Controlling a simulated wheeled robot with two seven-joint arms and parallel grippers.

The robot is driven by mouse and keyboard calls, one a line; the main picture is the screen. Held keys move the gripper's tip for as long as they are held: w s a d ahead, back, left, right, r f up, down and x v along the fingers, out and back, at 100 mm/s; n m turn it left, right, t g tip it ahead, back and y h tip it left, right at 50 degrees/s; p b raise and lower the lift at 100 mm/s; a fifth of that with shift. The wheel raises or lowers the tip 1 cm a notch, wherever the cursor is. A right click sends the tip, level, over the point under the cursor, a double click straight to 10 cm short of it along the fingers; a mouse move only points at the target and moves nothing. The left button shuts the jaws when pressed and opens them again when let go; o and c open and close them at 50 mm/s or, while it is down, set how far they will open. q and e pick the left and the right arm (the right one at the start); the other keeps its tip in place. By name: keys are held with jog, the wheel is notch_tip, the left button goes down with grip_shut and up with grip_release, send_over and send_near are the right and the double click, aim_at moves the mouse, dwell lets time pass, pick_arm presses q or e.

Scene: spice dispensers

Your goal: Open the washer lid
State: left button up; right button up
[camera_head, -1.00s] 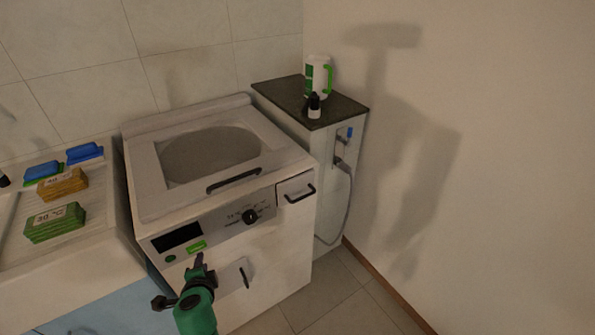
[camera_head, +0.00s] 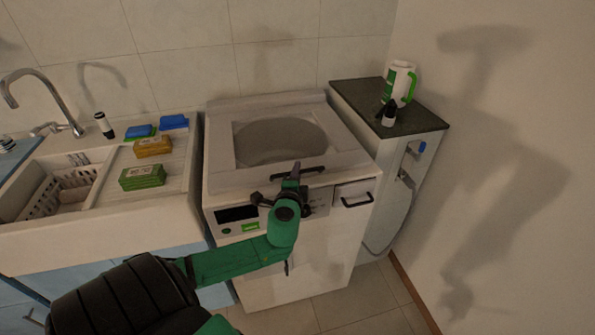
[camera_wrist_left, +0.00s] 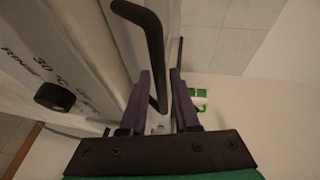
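The white washer (camera_head: 315,262) stands in the middle of the head view. Its top lid (camera_head: 228,148), with a round-edged grey window (camera_head: 280,142), lies shut. A black bar handle (camera_head: 315,171) runs along the lid's front edge; it also shows in the left wrist view (camera_wrist_left: 149,42). My left gripper (camera_head: 297,170) is at this handle, its arm partly covering the control panel. In the left wrist view my left gripper (camera_wrist_left: 160,72) has its two purple fingers apart, with the handle's end between them and gaps visible. My right gripper is not in view.
The dial (camera_wrist_left: 54,97) lies beside the gripper in the wrist view. A drawer (camera_head: 347,190) is at the panel's right. A dark-topped cabinet (camera_head: 418,121) carrying a white-green jug (camera_head: 398,82) stands right. A sink counter (camera_head: 105,207) with several coloured boxes stands left.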

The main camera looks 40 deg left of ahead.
pick_arm(q)
jog(key=shift+w+a, duration=0.1)
jog(key=shift+w, duration=0.05)
grip_shut()
jog(key=shift+f, duration=0.1)
dwell(1.3)
